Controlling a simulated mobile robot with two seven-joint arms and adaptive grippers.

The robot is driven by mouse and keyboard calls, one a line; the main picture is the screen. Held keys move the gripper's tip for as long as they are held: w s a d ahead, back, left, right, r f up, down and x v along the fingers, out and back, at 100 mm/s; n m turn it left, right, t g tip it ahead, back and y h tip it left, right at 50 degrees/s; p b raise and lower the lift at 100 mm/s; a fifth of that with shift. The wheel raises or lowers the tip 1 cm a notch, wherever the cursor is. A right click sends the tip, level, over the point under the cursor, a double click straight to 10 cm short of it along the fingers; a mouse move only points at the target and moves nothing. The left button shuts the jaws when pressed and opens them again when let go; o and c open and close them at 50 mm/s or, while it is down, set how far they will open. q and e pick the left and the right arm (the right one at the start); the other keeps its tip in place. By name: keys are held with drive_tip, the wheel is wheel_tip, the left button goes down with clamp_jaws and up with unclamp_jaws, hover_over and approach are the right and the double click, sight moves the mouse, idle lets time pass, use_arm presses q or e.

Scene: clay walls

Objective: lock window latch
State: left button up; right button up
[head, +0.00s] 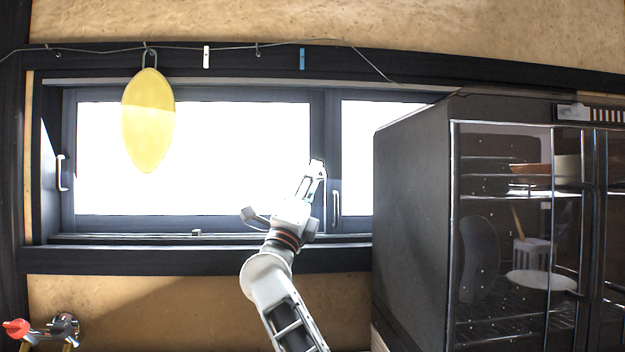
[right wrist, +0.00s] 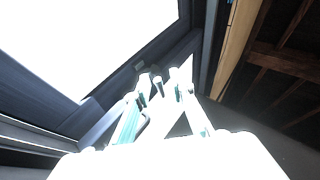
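A dark-framed window (head: 220,222) fills the wall ahead, with two bright panes split by an upright bar. A pale handle-like latch (head: 336,210) stands upright on the frame at the right pane's left edge. Another pale latch (head: 62,172) is at the far left of the frame. My right gripper (head: 316,166) is raised in front of the window, just left of and above the right latch. Its fingers point up, with no clear contact. In the right wrist view the fingers (right wrist: 164,82) lie close together, overexposed, and nothing is clearly held. My left gripper is out of view.
A dark cabinet (head: 412,210) with glass doors and dishes stands close on the right. A yellow oval pad (head: 148,121) hangs from a line before the left pane. A red-handled tap (head: 17,328) is at lower left. Space left of my arm is clear.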

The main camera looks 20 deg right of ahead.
clamp_jaws()
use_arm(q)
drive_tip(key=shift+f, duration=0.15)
